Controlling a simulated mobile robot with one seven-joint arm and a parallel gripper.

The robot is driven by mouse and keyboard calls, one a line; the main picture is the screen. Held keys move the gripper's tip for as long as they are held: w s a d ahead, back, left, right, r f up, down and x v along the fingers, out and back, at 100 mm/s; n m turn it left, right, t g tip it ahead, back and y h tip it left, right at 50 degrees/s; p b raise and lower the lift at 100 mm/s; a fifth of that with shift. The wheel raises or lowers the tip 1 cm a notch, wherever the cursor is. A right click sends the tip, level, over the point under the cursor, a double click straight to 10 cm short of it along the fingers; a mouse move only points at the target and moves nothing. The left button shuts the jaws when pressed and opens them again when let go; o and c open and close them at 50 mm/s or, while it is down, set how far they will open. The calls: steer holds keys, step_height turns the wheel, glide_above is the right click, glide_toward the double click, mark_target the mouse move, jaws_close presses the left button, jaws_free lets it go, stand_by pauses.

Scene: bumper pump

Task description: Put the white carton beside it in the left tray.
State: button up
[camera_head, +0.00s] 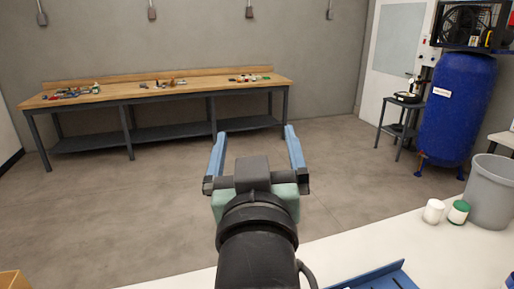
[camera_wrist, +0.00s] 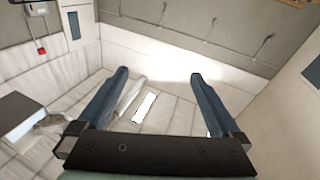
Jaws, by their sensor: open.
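My gripper (camera_head: 255,135) is raised in the middle of the head view, its two blue fingers spread wide with nothing between them. The open fingers also show in the wrist view (camera_wrist: 158,76), which faces walls and ceiling and shows no task object. A blue tray (camera_head: 385,276) shows partly at the bottom edge of the head view, on the white table; I cannot tell whether it is the left tray. I cannot make out a white carton in either view. My gripper is well above and to the left of the blue tray.
A small white container (camera_head: 433,212) and a green-and-white one (camera_head: 458,213) stand on the white table (camera_head: 435,252) near a grey bin (camera_head: 491,192). A cardboard-coloured edge (camera_head: 12,280) shows bottom left. A workbench (camera_head: 170,93) and blue tank (camera_head: 457,115) stand beyond open floor.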

steer(key=s+r+m+t, duration=0.1)
steer(key=s+r+t, duration=0.6)
steer(key=s+r, duration=0.5)
step_height(320, 180, up, 6)
steer(key=shift+s+d+f+t, duration=0.1)
steer(key=shift+s+d+t, duration=0.1)
steer(key=shift+t, duration=0.2)
